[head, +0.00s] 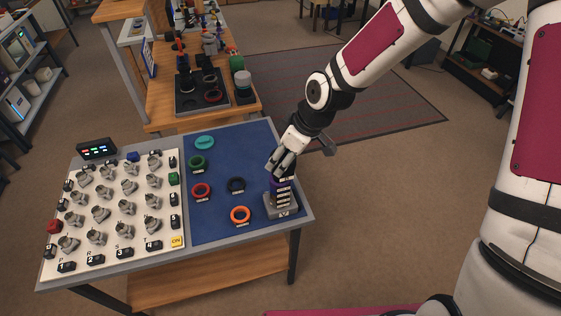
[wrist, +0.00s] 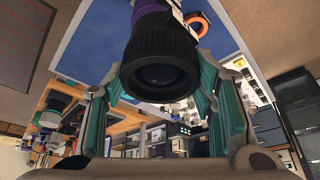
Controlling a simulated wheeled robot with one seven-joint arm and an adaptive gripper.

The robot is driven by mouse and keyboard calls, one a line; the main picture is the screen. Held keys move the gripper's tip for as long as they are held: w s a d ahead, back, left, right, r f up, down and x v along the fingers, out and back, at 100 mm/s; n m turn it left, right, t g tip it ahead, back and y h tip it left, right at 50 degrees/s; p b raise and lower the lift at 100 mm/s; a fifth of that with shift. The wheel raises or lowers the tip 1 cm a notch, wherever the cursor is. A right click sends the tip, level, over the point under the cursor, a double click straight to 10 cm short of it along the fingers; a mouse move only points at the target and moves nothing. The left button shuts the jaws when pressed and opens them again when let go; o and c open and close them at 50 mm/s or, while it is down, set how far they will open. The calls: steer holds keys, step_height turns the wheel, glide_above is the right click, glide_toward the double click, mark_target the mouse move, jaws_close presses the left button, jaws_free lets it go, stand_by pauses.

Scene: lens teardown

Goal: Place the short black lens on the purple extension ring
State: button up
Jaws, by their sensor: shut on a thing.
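The short black lens (wrist: 160,62) is between the teal fingers of my gripper (wrist: 160,90) in the wrist view, its dark glass facing the camera. The purple extension ring (wrist: 150,6) shows just beyond the lens and looks in line with it. I cannot tell whether they touch. In the head view my gripper (head: 281,164) is at the top of an upright stack on a grey stand (head: 284,207). A purple band of the ring (head: 279,182) shows just below the fingers. The fingers mostly hide the lens there.
The blue mat (head: 220,230) holds an orange ring (head: 240,215), a red ring (head: 201,190), a dark ring (head: 236,185), a green ring (head: 198,163) and a teal disc (head: 204,142). A white board (head: 110,245) with several grey parts is left.

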steer(key=shift+w+a+f, duration=0.1)
steer(key=shift+w+a, duration=0.25)
steer(key=shift+w, duration=0.3)
steer(key=shift+f, duration=1.7)
steer(key=shift+f, duration=0.15)
steer(key=o, duration=1.3)
steer(key=shift+o, duration=0.2)
steer(key=p+v, duration=0.1)
steer(key=v, duration=1.1)
steer(key=shift+s+d+r, duration=0.1)
steer(key=shift+r, duration=0.1)
